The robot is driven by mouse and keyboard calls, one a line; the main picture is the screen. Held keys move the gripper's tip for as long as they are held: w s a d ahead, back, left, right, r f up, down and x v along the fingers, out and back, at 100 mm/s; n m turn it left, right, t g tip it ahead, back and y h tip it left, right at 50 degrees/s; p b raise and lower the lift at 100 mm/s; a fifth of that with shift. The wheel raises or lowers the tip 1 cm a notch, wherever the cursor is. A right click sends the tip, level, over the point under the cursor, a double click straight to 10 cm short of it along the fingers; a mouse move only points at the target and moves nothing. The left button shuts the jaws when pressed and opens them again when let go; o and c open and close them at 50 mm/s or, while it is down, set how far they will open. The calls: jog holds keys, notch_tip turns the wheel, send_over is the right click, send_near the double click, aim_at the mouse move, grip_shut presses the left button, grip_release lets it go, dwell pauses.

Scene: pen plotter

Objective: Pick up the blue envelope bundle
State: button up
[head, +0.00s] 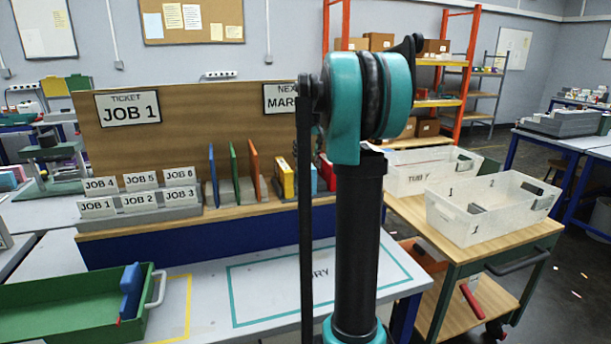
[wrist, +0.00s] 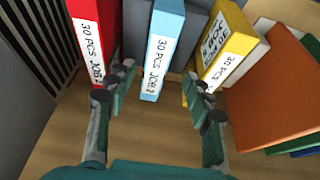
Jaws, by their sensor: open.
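The light blue envelope bundle (wrist: 163,42) stands upright in the middle of the wrist view, with a white label on its spine. My gripper (wrist: 158,82) is open, with one finger on each side of the bundle's near end. I cannot tell whether either finger touches it. A red bundle (wrist: 92,38) stands to its left and a yellow bundle (wrist: 228,45) to its right. In the head view my arm hides my gripper and most of the blue bundle; the yellow bundle (head: 285,178) shows beside the arm.
Grey dividers (wrist: 194,30) separate the bundles. Orange (wrist: 268,85) and other coloured panels stand right of the yellow bundle. Wooden shelf (wrist: 150,136) lies bare in front. A wooden backboard (head: 200,125) rises behind the row. White totes (head: 490,212) stand at the right, a green tray (head: 65,310) at front left.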

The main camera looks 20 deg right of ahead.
aim_at(306, 162)
jog(key=x, duration=0.4)
jog(key=shift+w+d+f, duration=0.25)
jog(key=shift+w+d, duration=0.05)
jog(key=shift+w, duration=0.1)
grip_shut()
